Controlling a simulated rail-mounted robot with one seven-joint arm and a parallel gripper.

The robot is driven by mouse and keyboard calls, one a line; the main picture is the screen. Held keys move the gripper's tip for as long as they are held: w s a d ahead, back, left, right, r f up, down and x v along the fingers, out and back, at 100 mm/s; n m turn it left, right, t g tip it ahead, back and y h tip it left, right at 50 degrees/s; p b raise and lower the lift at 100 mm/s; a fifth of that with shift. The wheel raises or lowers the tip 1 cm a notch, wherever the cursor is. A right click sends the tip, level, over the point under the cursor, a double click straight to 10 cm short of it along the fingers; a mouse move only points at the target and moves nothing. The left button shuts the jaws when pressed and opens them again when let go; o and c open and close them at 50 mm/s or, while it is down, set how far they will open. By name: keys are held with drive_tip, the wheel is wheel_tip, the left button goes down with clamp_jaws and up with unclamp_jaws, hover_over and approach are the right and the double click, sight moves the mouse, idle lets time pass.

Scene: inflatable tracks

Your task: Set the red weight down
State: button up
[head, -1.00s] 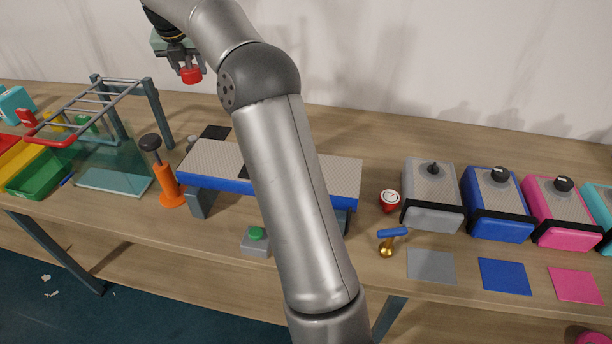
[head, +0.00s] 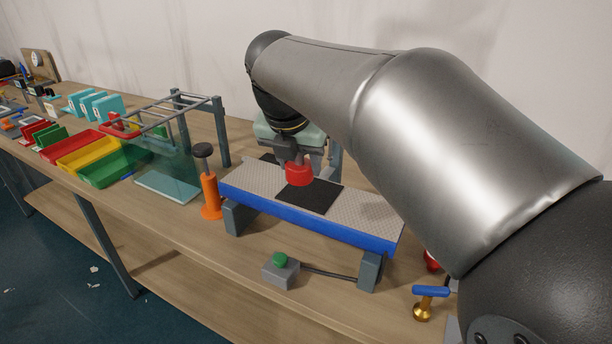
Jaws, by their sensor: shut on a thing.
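The red weight (head: 299,175) is a small red piece in my gripper (head: 297,161) in the head view. My gripper is shut on it, pointing down over the grey textured track with a blue edge (head: 366,215). The weight hangs over or rests at the back of a black square (head: 314,197) on the track; whether it touches is unclear. The fingertips are partly hidden by the weight and the dark gripper body.
An orange pump with a black knob (head: 210,190) stands left of the track. A grey box with a green button (head: 280,270) is in front. A metal-barred frame (head: 222,135) stands behind left. A brass piece with a blue handle (head: 424,303) is at front right.

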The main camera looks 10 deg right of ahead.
drive_tip(key=w+d+f, duration=0.1)
drive_tip(key=w+f, duration=0.1)
drive_tip(key=w, duration=0.1)
drive_tip(key=w+d+f, duration=0.1)
drive_tip(key=w+f, duration=0.2)
drive_tip(key=w, duration=0.1)
drive_tip(key=w+d+f, duration=0.2)
drive_tip(key=w, duration=0.1)
drive_tip(key=shift+w+f+p, duration=0.15)
drive_tip(key=shift+f+p, duration=0.15)
drive_tip(key=shift+p, duration=0.1)
drive_tip(key=shift+w+d+f, duration=0.25)
drive_tip(key=shift+w+f, duration=0.25)
drive_tip(key=shift+f, duration=1.75)
drive_tip(key=shift+f, duration=0.15)
